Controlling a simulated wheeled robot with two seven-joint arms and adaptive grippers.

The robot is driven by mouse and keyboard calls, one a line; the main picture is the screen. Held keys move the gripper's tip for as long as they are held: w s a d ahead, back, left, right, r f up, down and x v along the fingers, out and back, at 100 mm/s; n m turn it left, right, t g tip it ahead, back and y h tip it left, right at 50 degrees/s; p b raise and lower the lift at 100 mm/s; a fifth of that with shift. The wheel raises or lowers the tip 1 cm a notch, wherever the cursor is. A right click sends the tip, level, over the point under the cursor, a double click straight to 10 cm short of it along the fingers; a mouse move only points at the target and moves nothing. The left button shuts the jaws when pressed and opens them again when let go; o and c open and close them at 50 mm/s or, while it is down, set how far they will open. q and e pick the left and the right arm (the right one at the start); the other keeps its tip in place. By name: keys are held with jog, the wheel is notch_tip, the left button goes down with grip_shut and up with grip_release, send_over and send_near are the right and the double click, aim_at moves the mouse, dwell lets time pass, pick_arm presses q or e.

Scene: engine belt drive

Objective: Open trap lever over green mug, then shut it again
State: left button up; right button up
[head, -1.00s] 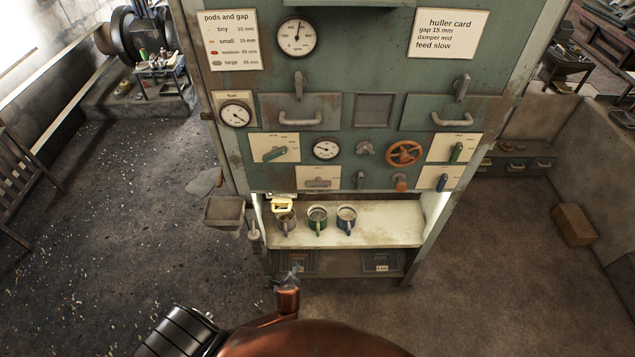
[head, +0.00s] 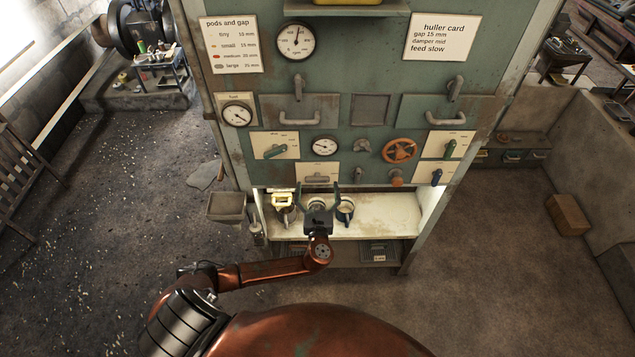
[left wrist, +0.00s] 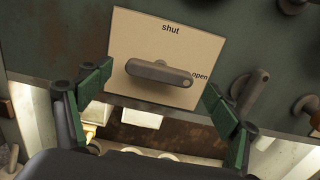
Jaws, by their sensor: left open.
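The trap lever (head: 318,179) is a grey bar on a cream plate (left wrist: 130,32) low on the machine front. In the left wrist view the lever (left wrist: 157,72) lies nearly level, tilted slightly down to the right. The plate reads "shut" above it and "open" at its right. My left gripper (head: 320,189) is open in front of the plate. In the left wrist view its green fingers (left wrist: 158,82) stand on either side of the lever, with nothing held. The green mug on the shelf below is mostly hidden behind the gripper. My right gripper is not in view.
An orange handwheel (head: 399,150) and other levers are on the panel. A grey hopper (head: 226,206) sticks out left.

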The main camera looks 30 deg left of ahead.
pick_arm(q)
jog(key=shift+x, duration=1)
jog(key=shift+c, duration=0.2)
jog(key=c, duration=1.1)
